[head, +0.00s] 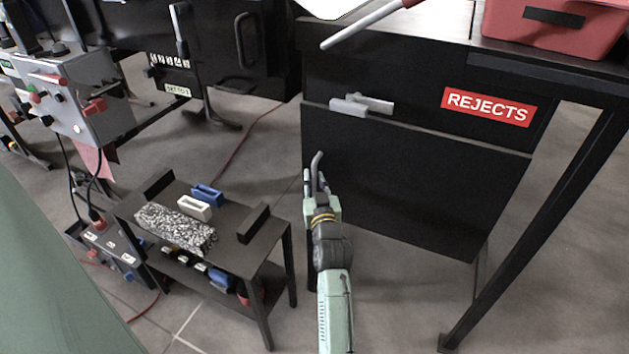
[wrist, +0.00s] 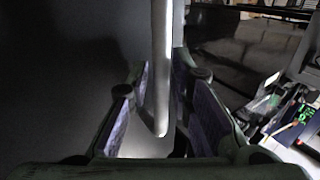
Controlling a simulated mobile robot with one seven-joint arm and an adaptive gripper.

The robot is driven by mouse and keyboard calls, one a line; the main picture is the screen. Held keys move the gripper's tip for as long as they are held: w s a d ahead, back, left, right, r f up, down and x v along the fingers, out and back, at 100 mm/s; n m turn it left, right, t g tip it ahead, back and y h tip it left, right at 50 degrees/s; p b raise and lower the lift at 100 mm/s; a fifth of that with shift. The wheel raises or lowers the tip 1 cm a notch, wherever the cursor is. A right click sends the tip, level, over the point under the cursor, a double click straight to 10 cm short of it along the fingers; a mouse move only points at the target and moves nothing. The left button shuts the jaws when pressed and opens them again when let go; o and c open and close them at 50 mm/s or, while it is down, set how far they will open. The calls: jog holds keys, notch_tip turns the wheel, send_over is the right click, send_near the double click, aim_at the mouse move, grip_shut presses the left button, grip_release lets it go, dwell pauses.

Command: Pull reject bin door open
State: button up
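The reject bin door (head: 410,180) is a flat black panel below the red REJECTS label (head: 487,106) in the head view. I cannot tell whether it is fully shut. A bent metal handle (head: 317,160) stands near its left edge. My gripper (head: 321,190) is at this handle, in front of the door's left side. In the wrist view, the pale handle bar (wrist: 161,80) runs down between the two finger pads of my gripper (wrist: 163,100). The fingers look apart, with a narrow dark gap beside the bar. Contact with the bar is not clear.
A grey latch (head: 362,104) sits at the door's top edge. A low black side table (head: 225,255) with a speckled block (head: 175,227) stands left of my arm. A black table leg (head: 540,225) slants at the right. A red bin (head: 560,30) is on top.

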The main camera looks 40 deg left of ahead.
jog(key=shift+c, duration=0.5)
grip_shut()
